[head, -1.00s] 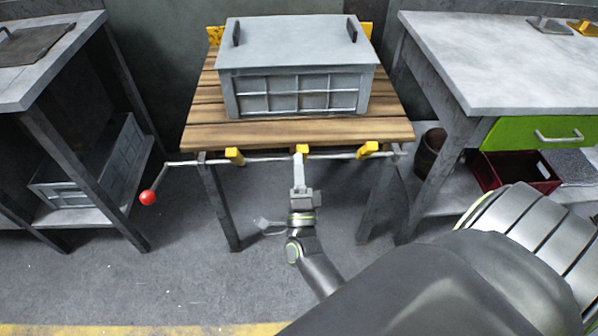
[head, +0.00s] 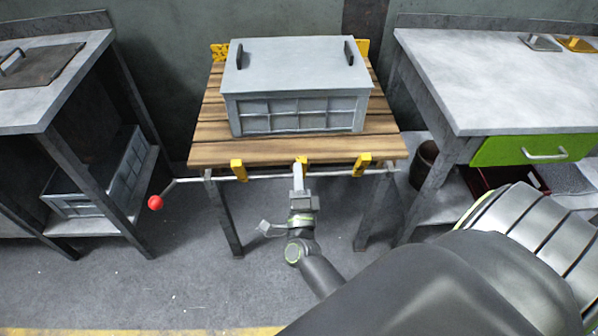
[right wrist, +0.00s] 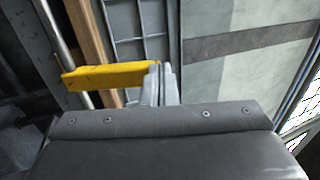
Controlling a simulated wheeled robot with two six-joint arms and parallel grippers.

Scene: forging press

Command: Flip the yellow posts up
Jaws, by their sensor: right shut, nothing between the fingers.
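Three yellow posts sit on one metal bar (head: 270,177) along the front edge of the wooden table: left (head: 238,170), middle (head: 301,160) and right (head: 362,164). They rise above the bar and look tilted, not clearly upright. The bar's left end has a cranked handle with a red ball (head: 155,202). My right gripper (head: 298,169) is shut and empty at the middle post, partly covering it. In the right wrist view a yellow post (right wrist: 108,76) lies across, its end by my closed fingertips (right wrist: 163,74); contact is unclear. My left gripper is out of view.
A grey lidded crate (head: 296,85) stands on the wooden table (head: 215,153) behind the posts. A grey workbench (head: 480,85) with a green drawer (head: 535,150) is at right, another bench (head: 40,100) at left. Floor in front is mostly clear.

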